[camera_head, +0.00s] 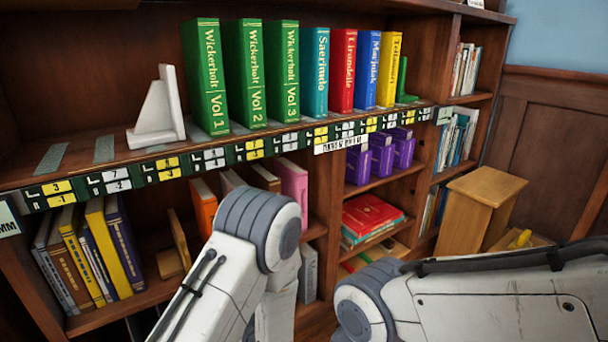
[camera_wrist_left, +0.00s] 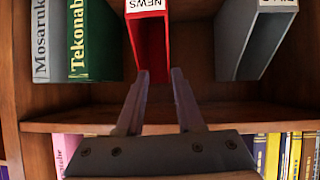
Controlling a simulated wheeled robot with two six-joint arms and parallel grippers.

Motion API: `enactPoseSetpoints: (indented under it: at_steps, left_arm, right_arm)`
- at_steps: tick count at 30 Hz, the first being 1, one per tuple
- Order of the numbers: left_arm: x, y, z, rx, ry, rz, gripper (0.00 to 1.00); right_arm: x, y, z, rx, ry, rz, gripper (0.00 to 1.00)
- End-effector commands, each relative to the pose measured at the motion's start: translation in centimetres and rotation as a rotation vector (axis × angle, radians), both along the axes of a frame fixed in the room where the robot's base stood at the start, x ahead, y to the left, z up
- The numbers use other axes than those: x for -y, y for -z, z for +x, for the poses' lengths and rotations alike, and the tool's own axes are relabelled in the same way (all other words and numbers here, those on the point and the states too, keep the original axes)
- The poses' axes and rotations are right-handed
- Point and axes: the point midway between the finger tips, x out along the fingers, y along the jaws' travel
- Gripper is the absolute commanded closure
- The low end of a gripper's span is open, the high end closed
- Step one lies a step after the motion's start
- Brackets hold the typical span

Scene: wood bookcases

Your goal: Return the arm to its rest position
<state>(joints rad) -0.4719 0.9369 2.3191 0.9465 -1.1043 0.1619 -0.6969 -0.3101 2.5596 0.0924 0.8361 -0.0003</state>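My left arm (camera_head: 235,270) reaches up in front of the bookcase in the head view, and its gripper does not show there. In the left wrist view my left gripper (camera_wrist_left: 161,74) has its two fingers apart with nothing between them. The fingertips point toward a red file holder (camera_wrist_left: 153,45) labelled NEWS and overlap its lower edge in the picture; I cannot tell whether they touch it. My right arm (camera_head: 450,300) comes in from the right in the head view, and its gripper is out of view.
The shelf holds green Wickerholt volumes (camera_head: 252,75), several coloured books and a white bookend (camera_head: 159,108). Lower compartments hold more books. A wooden step stool (camera_head: 480,205) stands at right. The wrist view shows a grey holder (camera_wrist_left: 250,45), a green book (camera_wrist_left: 95,40) and a shelf edge (camera_wrist_left: 75,122).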

Motion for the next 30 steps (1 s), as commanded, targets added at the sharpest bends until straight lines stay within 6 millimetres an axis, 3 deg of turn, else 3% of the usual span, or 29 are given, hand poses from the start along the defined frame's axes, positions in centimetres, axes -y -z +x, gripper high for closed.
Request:
enactPoseSetpoints:
  at_steps: [8,13,21,30]
  left_arm:
    - [1.3,-1.7,0.5,-0.133,0.087,-0.151,0.64]
    - [2.0,-4.1,-0.4,-0.258,0.196,-0.245,0.64]
    - [1.2,-8.7,-5.9,-0.512,0.409,-0.284,0.64]
    - [-1.4,-11.5,-11.4,-0.693,0.507,-0.229,0.64]
  right_arm:
    - [0.0,0.0,0.0,-0.001,0.0,-0.001,0.5]
    - [0.0,0.0,0.0,-0.001,0.0,-0.001,0.5]
    - [0.0,0.0,0.0,-0.001,0.0,-0.001,0.5]
    - [0.0,0.0,0.0,-0.001,0.0,-0.001,0.5]
